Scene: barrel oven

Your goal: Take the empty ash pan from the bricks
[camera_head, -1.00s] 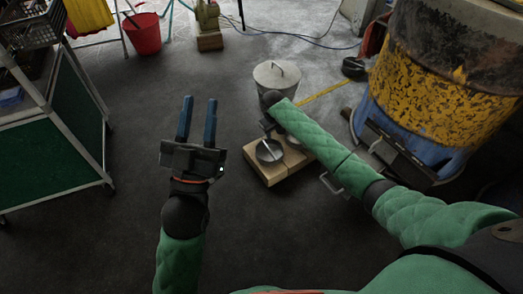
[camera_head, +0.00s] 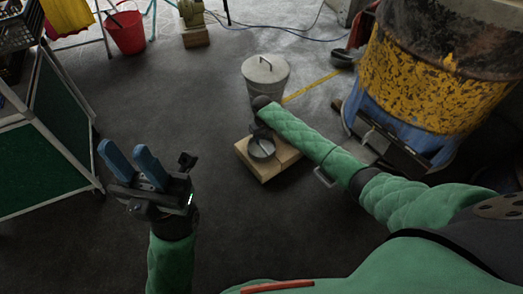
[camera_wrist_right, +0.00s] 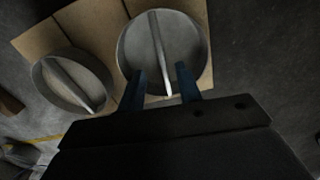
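Two round, shallow grey metal pieces with a bar across each lie on the tan bricks (camera_wrist_right: 112,15); I cannot tell for sure which is the ash pan. In the right wrist view, one round piece (camera_wrist_right: 138,42) is straight ahead and the other (camera_wrist_right: 58,78) is to the left. My right gripper (camera_wrist_right: 162,78) is open over the first, its blue fingers apart on either side of the bar's near end; contact is not clear. The head view shows one round piece (camera_head: 261,149), with my arm hiding part of the bricks (camera_head: 266,172). My left gripper (camera_head: 123,148) is open and empty, away to the left.
A lidded grey metal bin (camera_head: 265,76) stands just behind the bricks. The yellow and blue barrel oven (camera_head: 425,85) is at the right. A green-sided cart (camera_head: 45,160) is at the left, near my left gripper. A red bucket (camera_head: 127,33) stands further back. Floor between is clear.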

